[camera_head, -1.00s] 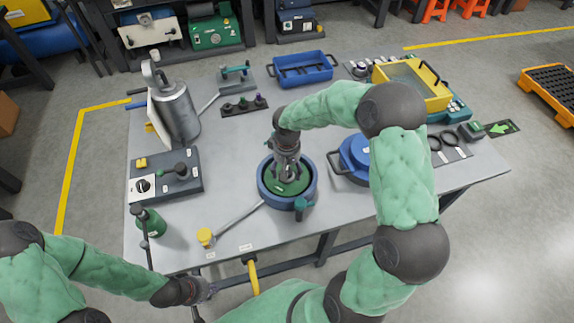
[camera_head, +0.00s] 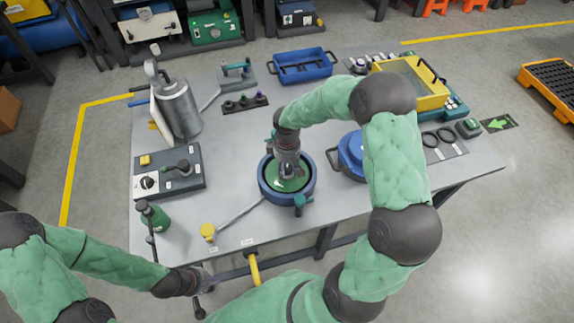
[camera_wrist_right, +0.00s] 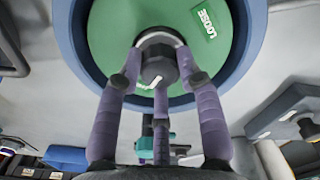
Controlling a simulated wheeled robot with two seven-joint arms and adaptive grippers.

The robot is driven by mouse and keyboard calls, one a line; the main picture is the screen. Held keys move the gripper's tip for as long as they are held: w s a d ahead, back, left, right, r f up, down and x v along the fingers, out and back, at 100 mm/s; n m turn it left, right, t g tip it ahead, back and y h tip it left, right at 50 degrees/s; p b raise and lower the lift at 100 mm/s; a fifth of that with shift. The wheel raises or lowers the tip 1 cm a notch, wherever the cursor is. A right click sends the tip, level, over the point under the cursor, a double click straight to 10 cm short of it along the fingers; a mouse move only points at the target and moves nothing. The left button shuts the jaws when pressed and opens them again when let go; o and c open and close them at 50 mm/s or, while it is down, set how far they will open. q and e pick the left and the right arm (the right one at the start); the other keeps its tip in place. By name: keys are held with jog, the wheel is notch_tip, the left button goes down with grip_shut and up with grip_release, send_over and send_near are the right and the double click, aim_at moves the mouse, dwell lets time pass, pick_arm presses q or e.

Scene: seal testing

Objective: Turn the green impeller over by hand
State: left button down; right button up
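The green impeller (camera_head: 291,184) lies flat in the round blue bowl (camera_head: 265,189) near the middle of the table. In the right wrist view the green impeller (camera_wrist_right: 115,43) has a grey hub (camera_wrist_right: 158,62) at its middle and a "LOOSE" label (camera_wrist_right: 205,19) near its rim. My right gripper (camera_wrist_right: 160,70) reaches down over the impeller, its fingers closed in around the hub on both sides. In the head view my right gripper (camera_head: 287,170) hides part of the impeller. My left gripper (camera_head: 203,282) hangs in front of the table edge; its fingers are too small to judge.
A teal-handled part (camera_head: 300,203) sits at the bowl's front rim. A blue lidded pot (camera_head: 350,155) stands close on the right, partly behind my right arm.

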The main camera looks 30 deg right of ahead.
jog(key=shift+f+m+b, duration=0.1)
jog(key=shift+m+b, duration=0.45)
jog(key=shift+m, duration=0.15)
jog(key=m+b, duration=0.1)
jog(key=m, duration=0.1)
jog(key=shift+m, duration=0.4)
jog(key=o, duration=0.7)
jog(key=shift+m+b, duration=0.3)
jog(key=shift+b, duration=0.05)
jog(key=o, duration=0.6)
jog(key=shift+o, duration=0.2)
jog(key=shift+r, duration=0.2)
notch_tip(320, 180, up, 7)
jog(key=p, duration=0.5)
